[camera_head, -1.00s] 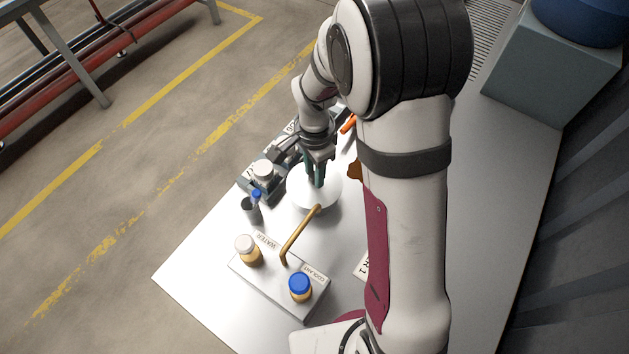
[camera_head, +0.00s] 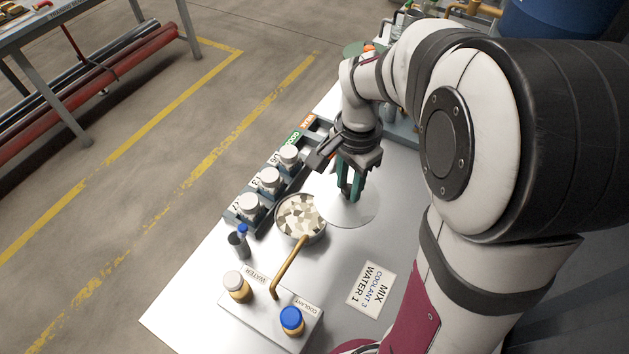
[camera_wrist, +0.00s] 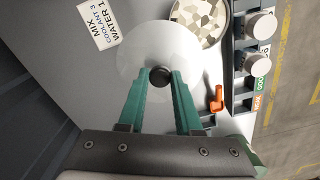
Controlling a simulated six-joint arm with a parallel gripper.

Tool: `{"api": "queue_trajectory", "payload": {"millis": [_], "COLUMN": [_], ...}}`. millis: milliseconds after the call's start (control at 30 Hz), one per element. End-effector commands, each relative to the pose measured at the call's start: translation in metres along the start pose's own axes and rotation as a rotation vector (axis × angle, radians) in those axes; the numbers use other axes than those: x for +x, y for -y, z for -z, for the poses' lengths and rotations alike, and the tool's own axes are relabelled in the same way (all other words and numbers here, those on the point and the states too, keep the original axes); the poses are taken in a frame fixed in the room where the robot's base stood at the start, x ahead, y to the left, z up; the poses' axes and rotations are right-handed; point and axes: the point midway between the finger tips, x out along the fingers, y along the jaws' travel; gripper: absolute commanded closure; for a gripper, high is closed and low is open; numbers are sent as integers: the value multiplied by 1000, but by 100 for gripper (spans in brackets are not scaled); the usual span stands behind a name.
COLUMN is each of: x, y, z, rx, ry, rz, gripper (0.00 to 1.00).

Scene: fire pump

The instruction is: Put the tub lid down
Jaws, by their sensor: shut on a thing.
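The tub lid (camera_head: 338,211) is a pale, round disc with a small dark knob, which shows in the wrist view (camera_wrist: 160,77). My gripper (camera_head: 349,198) has green fingers and is shut on that knob, with the lid beneath the fingertips. The tub (camera_head: 301,217) is round and metal-rimmed, uncovered, with a patchy pale and brown pattern inside; it also shows in the wrist view (camera_wrist: 200,18). The lid lies to the tub's right in the head view. I cannot tell whether the lid touches the table or hovers just above it.
A rack with white-capped jars (camera_head: 269,181) stands left of the tub. A tap block (camera_head: 262,303) with a brown spout and white- and blue-capped bottles is in front. A mix card (camera_head: 371,288) lies on the table (camera_head: 190,313). An orange item (camera_wrist: 216,100) is near the lid.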

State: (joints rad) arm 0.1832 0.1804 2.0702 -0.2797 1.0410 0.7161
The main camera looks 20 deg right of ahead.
Motion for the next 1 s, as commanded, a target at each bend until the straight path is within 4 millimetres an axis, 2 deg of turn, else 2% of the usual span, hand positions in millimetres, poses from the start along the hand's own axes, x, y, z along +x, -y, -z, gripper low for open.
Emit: {"api": "queue_trajectory", "payload": {"millis": [167, 267, 367, 467, 600, 700, 800, 867, 1000], "x": [-12, -12, -8, 1, 16, 26, 31, 36, 60], "y": [-15, -15, -16, -24, -49, -67, -77, -74, -35], "z": [19, 43, 84, 133, 200, 232, 248, 250, 247], "rx": [4, 6, 8, 9, 10, 6, 2, -1, -6], "ry": [0, 2, 1, 2, 3, 2, 2, 3, 4], "rz": [0, -1, -2, -2, -1, -1, 0, -1, -1], "gripper": [100, 100, 100, 100, 100, 100, 100, 100, 100]}}
